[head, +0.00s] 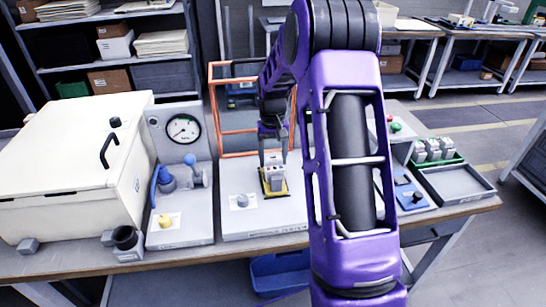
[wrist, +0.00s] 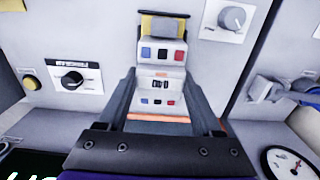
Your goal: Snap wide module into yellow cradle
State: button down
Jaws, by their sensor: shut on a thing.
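The wide module (head: 273,176) is a pale grey block with coloured sockets on its face. It stands upright at the yellow cradle (head: 285,190) on the grey middle bench panel. In the wrist view the module (wrist: 161,72) lies between the two fingers, and part of the yellow cradle (wrist: 163,27) shows just beyond it. My gripper (head: 273,154) points down from above and is shut on the module; the fingers also show in the wrist view (wrist: 160,80). Whether the module is fully seated in the cradle cannot be told, as its underside is hidden.
A knob (head: 242,200) sits left of the cradle. A gauge (head: 184,129) and blue valve parts (head: 166,180) stand further left, beside a large cream box (head: 70,170). An orange frame (head: 226,130) rises behind. A grey tray (head: 457,182) lies at right.

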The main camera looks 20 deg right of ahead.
jog(key=shift+f+b, duration=0.4)
jog(key=shift+f, duration=0.4)
dwell(1.6)
grip_release()
notch_tip(320, 180, up, 18)
jog(key=p, duration=0.1)
jog(key=shift+f, duration=0.25)
dwell(0.6)
